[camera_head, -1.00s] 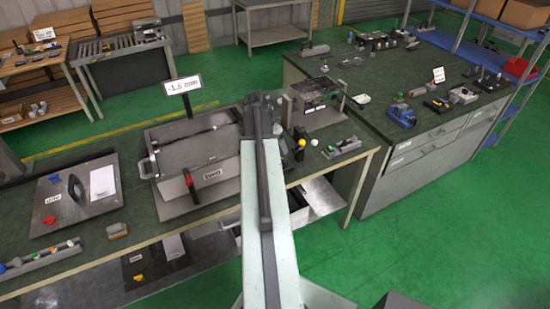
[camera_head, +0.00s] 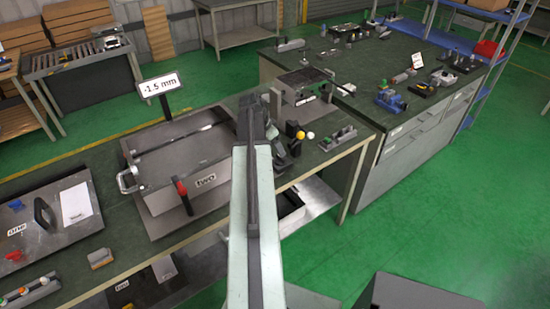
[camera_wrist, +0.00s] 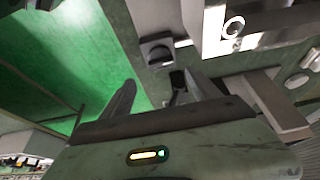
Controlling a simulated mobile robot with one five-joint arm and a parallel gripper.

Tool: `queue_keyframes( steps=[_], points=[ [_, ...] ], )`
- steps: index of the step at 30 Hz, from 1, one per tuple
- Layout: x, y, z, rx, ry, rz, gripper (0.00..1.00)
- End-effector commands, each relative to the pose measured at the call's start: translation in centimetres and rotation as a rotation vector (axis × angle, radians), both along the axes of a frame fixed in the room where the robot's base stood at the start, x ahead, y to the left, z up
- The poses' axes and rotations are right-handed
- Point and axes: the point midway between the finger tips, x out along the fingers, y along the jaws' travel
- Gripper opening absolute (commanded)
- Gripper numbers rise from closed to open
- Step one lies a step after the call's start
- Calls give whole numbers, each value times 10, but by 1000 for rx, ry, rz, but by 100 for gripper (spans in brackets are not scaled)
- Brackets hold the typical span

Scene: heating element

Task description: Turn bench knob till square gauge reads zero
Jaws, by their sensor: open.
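The square gauge's readout is likely the white sign (camera_head: 161,85) on a post, which reads -1.5 mm. It stands behind a large grey metal box (camera_head: 186,163) with a black-and-red handle (camera_head: 183,192) on the bench (camera_head: 125,262). In the wrist view, a dark round knob-like part (camera_wrist: 157,50) sits on a grey block beyond my gripper (camera_wrist: 162,90). I cannot tell for sure whether it is the bench knob. My gripper is open, its fingers apart and short of that part. In the head view my arm hides the fingertips and part of the bench.
A small block-shaped device (camera_head: 300,92) stands right of my arm. A dark plate with a handle (camera_head: 45,225) lies at left. Green floor (camera_head: 440,225) is open at right.

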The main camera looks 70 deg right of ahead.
Motion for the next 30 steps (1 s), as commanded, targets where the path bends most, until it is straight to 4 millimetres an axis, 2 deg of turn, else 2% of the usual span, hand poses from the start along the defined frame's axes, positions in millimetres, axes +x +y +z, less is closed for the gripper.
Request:
queue_keyframes(
  steps=[5,12,15,24,25,30],
  points=[
    [2,-3,-18,0,0,8,71],
    [-4,-15,-59,1,-1,10,71],
    [-7,-19,-71,1,0,11,71],
    [-8,-21,-71,1,-1,13,71],
    [-8,-21,-71,1,-1,13,68],
    [-8,-21,-71,0,0,13,21]
  ],
)
